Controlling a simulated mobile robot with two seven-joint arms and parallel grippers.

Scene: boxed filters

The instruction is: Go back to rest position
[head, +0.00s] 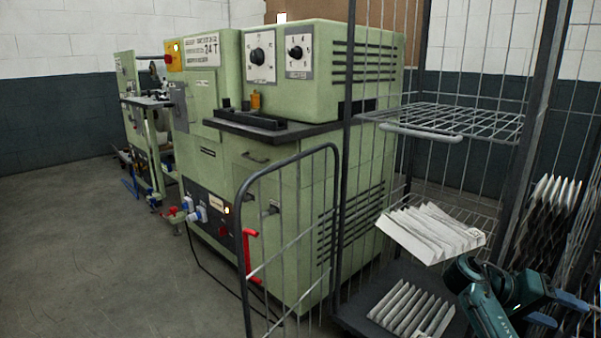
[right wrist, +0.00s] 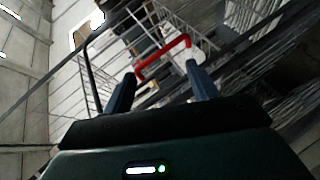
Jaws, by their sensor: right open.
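My right gripper (head: 562,311) is at the bottom right of the head view, beside the wire cage trolley. In the right wrist view, its two blue fingers (right wrist: 161,86) stand wide apart with nothing held between them. A red handle (right wrist: 163,58) shows beyond the fingertips there, apart from them. My left gripper is not in the head view.
The cage trolley has a wire shelf (head: 470,122) and an open wire gate (head: 290,160) with a red handle (head: 247,258). White pleated filters (head: 432,232) lie inside, with more below (head: 412,308). A green machine (head: 230,165) stands behind. The floor (head: 80,240) at left is clear.

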